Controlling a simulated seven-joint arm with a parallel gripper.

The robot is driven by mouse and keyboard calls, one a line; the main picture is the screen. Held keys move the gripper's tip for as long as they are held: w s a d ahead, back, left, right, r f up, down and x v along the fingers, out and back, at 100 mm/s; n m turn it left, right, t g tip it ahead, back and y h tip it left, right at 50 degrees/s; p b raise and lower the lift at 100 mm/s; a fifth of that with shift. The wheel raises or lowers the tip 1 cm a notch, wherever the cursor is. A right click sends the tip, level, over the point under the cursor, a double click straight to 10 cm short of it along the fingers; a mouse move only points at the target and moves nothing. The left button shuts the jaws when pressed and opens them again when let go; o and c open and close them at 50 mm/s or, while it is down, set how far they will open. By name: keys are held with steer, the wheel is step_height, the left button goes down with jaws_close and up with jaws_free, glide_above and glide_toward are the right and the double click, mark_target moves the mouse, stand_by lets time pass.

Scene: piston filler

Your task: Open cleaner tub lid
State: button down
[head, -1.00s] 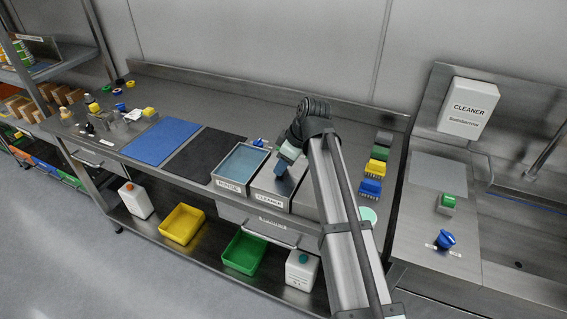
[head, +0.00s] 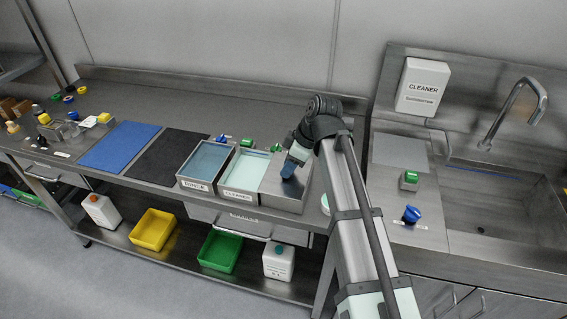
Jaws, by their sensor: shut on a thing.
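The cleaner tub (head: 228,191) stands on the steel bench with its label facing front. Its top is uncovered and pale green liquid (head: 245,170) shows inside. The steel lid (head: 284,196) is just right of the tub, flat or nearly so. My gripper (head: 288,170) points down at the lid and is shut on it. The fingertips and the exact grip are small and partly hidden. I cannot tell whether the lid rests on the bench or hangs slightly above it.
The rinse tub (head: 195,184) with blue-grey liquid stands directly left of the cleaner tub. A black mat (head: 170,157) and a blue mat (head: 119,146) lie further left. Small blue and green items (head: 246,143) sit behind the tubs. The sink (head: 500,205) is at the right.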

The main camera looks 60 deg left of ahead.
steer(key=c, duration=0.8)
jaws_free()
steer(key=shift+o, duration=0.2)
steer(key=v, duration=1.3)
steer(key=shift+r, duration=0.4)
steer(key=shift+w+d, duration=0.1)
